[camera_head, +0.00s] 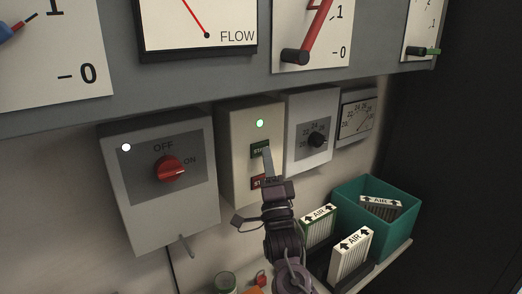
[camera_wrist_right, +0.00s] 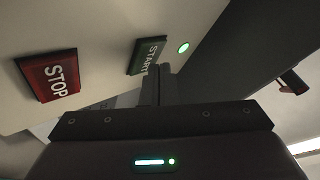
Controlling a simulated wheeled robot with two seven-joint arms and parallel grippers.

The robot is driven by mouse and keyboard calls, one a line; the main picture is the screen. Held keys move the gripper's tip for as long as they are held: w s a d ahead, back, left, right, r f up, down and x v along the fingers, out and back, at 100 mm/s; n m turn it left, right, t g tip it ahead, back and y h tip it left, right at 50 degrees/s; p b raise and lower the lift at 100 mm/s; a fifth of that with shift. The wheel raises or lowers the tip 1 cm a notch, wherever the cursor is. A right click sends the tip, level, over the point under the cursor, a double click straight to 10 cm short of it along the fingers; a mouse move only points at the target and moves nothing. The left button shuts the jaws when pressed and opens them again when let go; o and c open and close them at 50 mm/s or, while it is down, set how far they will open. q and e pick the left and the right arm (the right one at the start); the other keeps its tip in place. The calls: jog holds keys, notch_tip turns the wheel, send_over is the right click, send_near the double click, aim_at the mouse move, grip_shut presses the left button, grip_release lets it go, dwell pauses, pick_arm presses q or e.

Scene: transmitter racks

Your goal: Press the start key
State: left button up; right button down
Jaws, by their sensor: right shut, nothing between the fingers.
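The green start key (camera_head: 259,149) sits on a cream control box (camera_head: 236,127), under a lit green lamp (camera_head: 260,123). A red stop key (camera_head: 257,182) is below it, partly hidden by my right gripper. My right gripper (camera_head: 267,150) is shut and empty, its fingertips at the right part of the start key. In the right wrist view the start key (camera_wrist_right: 146,53) is just beyond the fingertips (camera_wrist_right: 160,70), which overlap its edge; I cannot tell whether they touch. The stop key (camera_wrist_right: 48,74) is clear to the left there. My left gripper is not in view.
A grey box with a red OFF/ON knob (camera_head: 170,168) is left of the control box, and a dial box with a black knob (camera_head: 317,140) is right. Below are a teal bin (camera_head: 390,225) and white AIR filters (camera_head: 351,254). Gauges hang above.

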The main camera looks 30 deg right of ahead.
jog(key=shift+s+h, duration=0.3)
jog(key=shift+s, duration=0.05)
jog(key=s, duration=0.5)
jog(key=shift+d, duration=0.2)
dwell(0.8)
